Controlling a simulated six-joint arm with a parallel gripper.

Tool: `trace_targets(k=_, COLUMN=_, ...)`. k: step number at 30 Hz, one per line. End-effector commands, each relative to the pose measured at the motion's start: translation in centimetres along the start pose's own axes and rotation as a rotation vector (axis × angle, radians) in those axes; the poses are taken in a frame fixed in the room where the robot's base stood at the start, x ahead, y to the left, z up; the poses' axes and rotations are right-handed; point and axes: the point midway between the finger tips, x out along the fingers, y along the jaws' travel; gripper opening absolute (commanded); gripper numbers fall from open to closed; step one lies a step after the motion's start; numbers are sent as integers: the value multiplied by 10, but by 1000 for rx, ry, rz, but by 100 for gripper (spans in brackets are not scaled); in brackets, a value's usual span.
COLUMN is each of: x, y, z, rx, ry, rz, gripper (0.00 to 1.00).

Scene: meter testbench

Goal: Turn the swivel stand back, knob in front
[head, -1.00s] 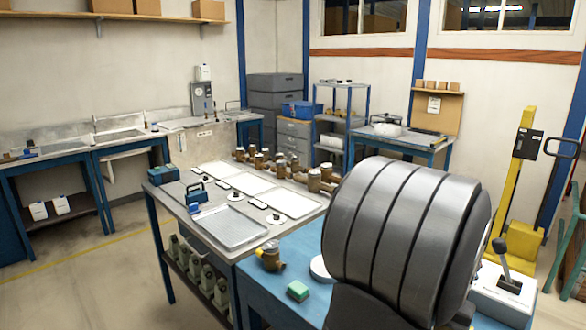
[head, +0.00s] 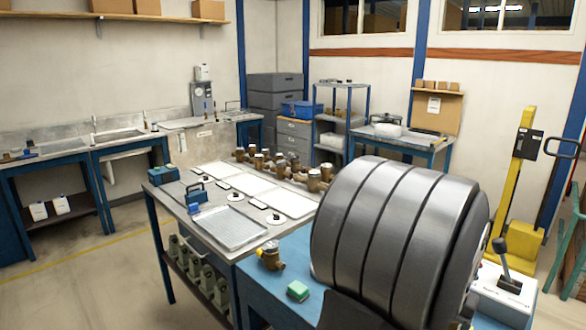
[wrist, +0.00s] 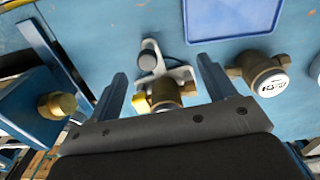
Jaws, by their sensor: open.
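In the wrist view, a pale grey stand (wrist: 182,74) sits on the blue bench and carries a brass meter (wrist: 165,91). Its dark round knob (wrist: 149,56) is at the end of the stand away from my gripper's palm. My gripper (wrist: 162,66) is open, its two fingers spread to either side of the stand and meter. Contact between fingers and stand cannot be made out. The palm hides the near side of the meter. In the head view my arm covers the gripper and the stand.
In the wrist view, another brass meter (wrist: 262,74) stands close to the right finger, a blue-rimmed tray (wrist: 187,30) lies beyond, and a blue block (wrist: 22,98) is at left. In the head view, a brass meter (head: 270,256) and green sponge (head: 298,291) are left of my arm.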

Motion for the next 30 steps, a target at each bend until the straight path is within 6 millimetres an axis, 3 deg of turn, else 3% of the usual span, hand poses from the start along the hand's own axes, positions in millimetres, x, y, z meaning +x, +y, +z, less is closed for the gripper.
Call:
trace_targets(k=5, x=0, y=0, z=0, rx=0, ry=0, rz=0, gripper=74)
trace_targets(k=9, x=0, y=0, z=0, rx=0, ry=0, rz=0, gripper=47)
trace_targets(k=16, x=-9, y=1, z=-2, rx=-45, ry=2, rz=0, gripper=46)
trace_targets(k=30, x=-124, y=16, z=-3, rx=-753, ry=4, rz=2, gripper=46)
